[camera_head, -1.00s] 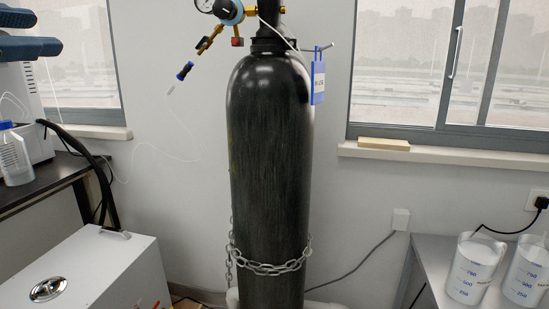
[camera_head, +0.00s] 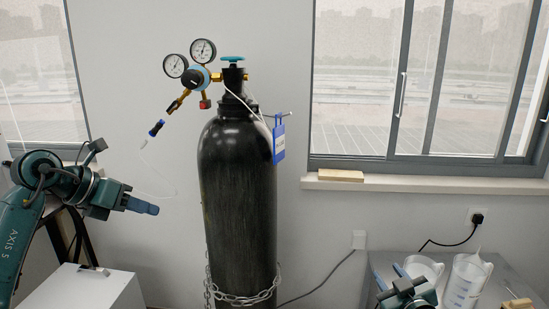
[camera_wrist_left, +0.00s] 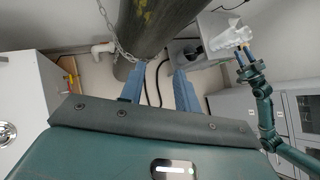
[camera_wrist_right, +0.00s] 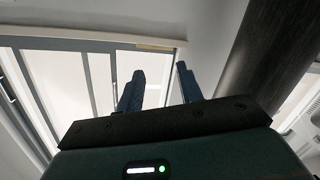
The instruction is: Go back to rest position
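My left gripper (camera_head: 143,206) is at the left of the head view, seen side-on, pointing right toward the gas cylinder with a gap between. In the left wrist view its two fingers (camera_wrist_left: 158,90) are apart with nothing between them. My right gripper (camera_head: 391,276) is at the lower right, in front of the beakers. In the right wrist view its fingers (camera_wrist_right: 160,87) are apart and empty, pointing toward the window. The left wrist view also shows my right gripper (camera_wrist_left: 243,55) near the beakers; whether it touches them is unclear.
A tall black gas cylinder (camera_head: 238,190) with gauges (camera_head: 203,50) stands in the middle, chained (camera_head: 240,298). Beakers (camera_head: 466,280) stand on a metal table (camera_head: 515,290) at right. A white box (camera_head: 85,288) is below my left arm. A wooden block (camera_head: 340,175) lies on the sill.

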